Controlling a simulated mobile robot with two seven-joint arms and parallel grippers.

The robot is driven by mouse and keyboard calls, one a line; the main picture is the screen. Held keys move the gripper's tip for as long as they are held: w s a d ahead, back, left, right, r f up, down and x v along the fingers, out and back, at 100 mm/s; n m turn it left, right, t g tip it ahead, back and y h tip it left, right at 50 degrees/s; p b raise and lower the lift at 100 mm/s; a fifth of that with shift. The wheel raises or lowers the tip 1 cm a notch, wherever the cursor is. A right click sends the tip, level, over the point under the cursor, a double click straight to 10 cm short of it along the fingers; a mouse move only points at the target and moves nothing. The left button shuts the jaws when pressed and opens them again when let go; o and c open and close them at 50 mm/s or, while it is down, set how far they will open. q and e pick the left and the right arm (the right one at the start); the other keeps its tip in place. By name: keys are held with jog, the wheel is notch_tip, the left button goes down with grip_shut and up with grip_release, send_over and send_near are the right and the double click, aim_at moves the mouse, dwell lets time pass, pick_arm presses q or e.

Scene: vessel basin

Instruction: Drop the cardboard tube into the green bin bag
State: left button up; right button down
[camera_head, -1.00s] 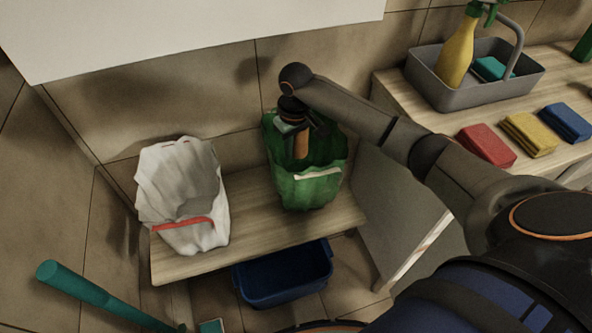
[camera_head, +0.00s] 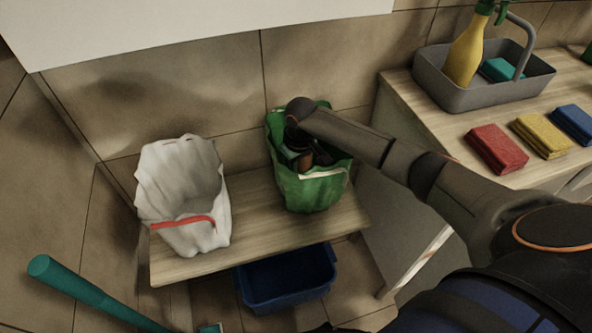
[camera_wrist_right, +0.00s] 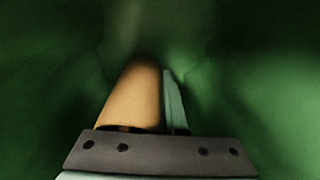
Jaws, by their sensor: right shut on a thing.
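The green bin bag (camera_head: 312,190) stands open on the wooden shelf. My right gripper (camera_head: 302,160) has come in from above and is down inside the bag's mouth. It is shut on the brown cardboard tube (camera_wrist_right: 133,96), which points down into the bag in the right wrist view. Green bag walls fill that view around the tube. One pale teal finger of the right gripper (camera_wrist_right: 168,100) shows beside the tube. In the head view the tube is mostly hidden by the gripper and the bag. My left gripper is not in view.
A white bag with a red strip (camera_head: 185,190) stands left of the green bag on the wooden shelf (camera_head: 250,228). A blue tub (camera_head: 288,283) is below. A grey caddy (camera_head: 470,92) and red, yellow and blue sponges (camera_head: 497,148) lie on the right counter.

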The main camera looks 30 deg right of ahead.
jog(key=shift+f, duration=0.4)
jog(key=c, duration=1)
grip_release()
jog(key=shift+r, duration=0.1)
jog(key=shift+r, duration=0.15)
jog(key=r+p, duration=0.1)
jog(key=r, duration=0.3)
jog(key=r+p, duration=0.1)
jog(key=r, duration=0.3)
jog(key=s+r+p, duration=0.1)
jog(key=r, duration=0.3)
jog(key=shift+d+r, duration=0.1)
jog(key=shift+r, duration=0.3)
